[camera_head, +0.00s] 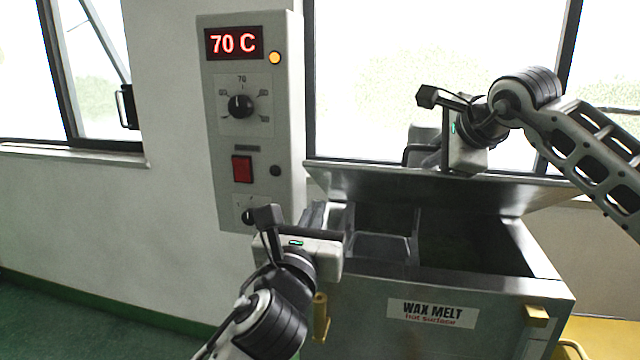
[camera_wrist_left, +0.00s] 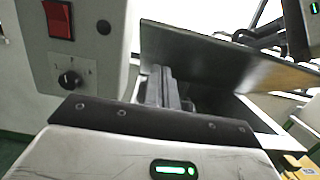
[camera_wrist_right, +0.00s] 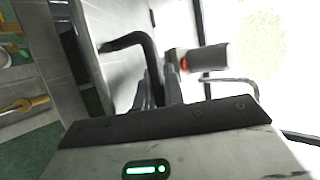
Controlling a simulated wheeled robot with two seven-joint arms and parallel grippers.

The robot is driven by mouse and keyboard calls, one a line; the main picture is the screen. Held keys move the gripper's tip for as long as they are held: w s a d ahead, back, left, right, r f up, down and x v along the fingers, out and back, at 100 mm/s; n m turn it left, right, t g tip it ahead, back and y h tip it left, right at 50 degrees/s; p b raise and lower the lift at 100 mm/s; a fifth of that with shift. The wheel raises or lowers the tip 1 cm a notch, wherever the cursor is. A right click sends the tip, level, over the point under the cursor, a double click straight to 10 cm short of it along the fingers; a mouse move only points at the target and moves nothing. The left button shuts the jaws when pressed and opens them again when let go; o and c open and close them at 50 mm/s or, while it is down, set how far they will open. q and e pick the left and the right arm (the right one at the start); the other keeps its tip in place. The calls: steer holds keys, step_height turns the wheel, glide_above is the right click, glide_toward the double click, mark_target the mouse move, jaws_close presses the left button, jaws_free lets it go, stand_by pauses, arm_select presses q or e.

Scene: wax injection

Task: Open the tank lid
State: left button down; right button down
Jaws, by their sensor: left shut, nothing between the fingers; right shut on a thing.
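The grey metal tank (camera_head: 500,284), labelled "WAX MELT hot surface", stands at the lower right of the head view. Its lid (camera_head: 350,182) is raised and tilted up along the far side, so the dark inside (camera_head: 465,243) shows. The lid also appears in the left wrist view (camera_wrist_left: 215,55). My right gripper (camera_head: 422,142) is behind the raised lid, shut on the black lid handle, which shows in the right wrist view (camera_wrist_right: 130,40). My left gripper (camera_head: 315,214) is shut and empty by the tank's left end, beside the control box; its fingers show in the left wrist view (camera_wrist_left: 163,88).
A control box (camera_head: 283,120) with a red "70 C" display, a dial (camera_head: 241,105) and a red switch (camera_head: 242,168) is on the wall left of the tank. Windows are behind. Green floor at left is clear.

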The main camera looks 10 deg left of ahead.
mark_target(326, 171)
arm_select(q)
steer(key=w+r, duration=0.3)
steer(key=shift+w+r, duration=0.25)
steer(key=shift+w, duration=0.1)
